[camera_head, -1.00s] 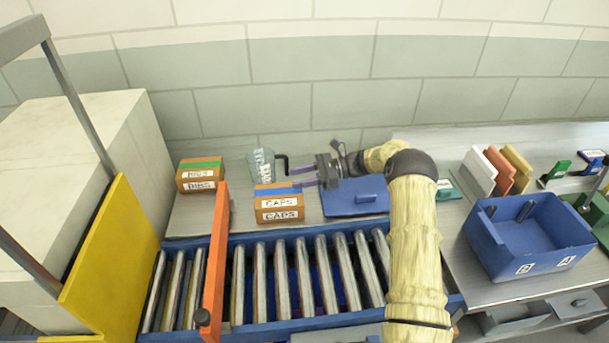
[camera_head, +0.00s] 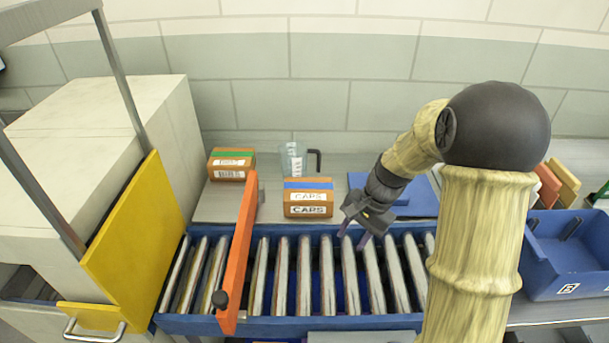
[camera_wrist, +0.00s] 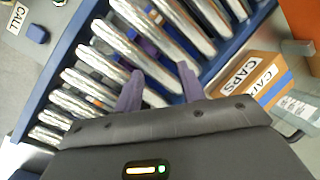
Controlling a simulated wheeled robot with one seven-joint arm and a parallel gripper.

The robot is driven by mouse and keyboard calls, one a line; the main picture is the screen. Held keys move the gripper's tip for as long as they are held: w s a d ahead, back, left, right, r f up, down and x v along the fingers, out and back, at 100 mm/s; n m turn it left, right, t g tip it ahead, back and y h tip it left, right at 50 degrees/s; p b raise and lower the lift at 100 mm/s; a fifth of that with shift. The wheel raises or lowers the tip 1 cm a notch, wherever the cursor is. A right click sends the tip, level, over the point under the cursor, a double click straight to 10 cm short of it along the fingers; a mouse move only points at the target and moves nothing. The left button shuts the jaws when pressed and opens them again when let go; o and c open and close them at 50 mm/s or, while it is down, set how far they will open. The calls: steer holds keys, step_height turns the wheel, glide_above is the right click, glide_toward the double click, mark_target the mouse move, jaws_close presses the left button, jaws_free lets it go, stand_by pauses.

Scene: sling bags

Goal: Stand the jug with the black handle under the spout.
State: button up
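The jug (camera_head: 293,160) is clear, with white markings and a black handle (camera_head: 315,158) on its right. It stands upright on the back counter behind the CAPS box, which hides its lower part. In the wrist view part of the jug (camera_wrist: 298,108) shows at the right edge, beyond the box. My gripper (camera_head: 355,234) hangs over the conveyor rollers, in front and to the right of the jug, pointing down. In the wrist view its purple fingers (camera_wrist: 160,82) are apart with only rollers between them. I cannot make out a spout in these views.
The orange CAPS box (camera_head: 308,198) stands between jug and conveyor. Another orange box (camera_head: 231,163) is left of the jug. An orange bar (camera_head: 238,255) crosses the rollers (camera_head: 327,275). A blue panel (camera_head: 417,199) and a blue bin (camera_head: 575,262) lie right.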

steer(key=s+d+n+t+h+b, duration=0.1)
steer(key=s+d+n, duration=0.1)
steer(key=s, duration=0.4)
steer(key=s+d+n+t+h+b, duration=0.1)
steer(key=s+d+n+t+h, duration=0.1)
steer(key=s+n, duration=0.3)
steer(key=shift+s+d+h, duration=0.3)
steer(key=shift+s+d, duration=0.05)
steer(key=shift+s, duration=0.85)
steer(key=shift+r, duration=0.1)
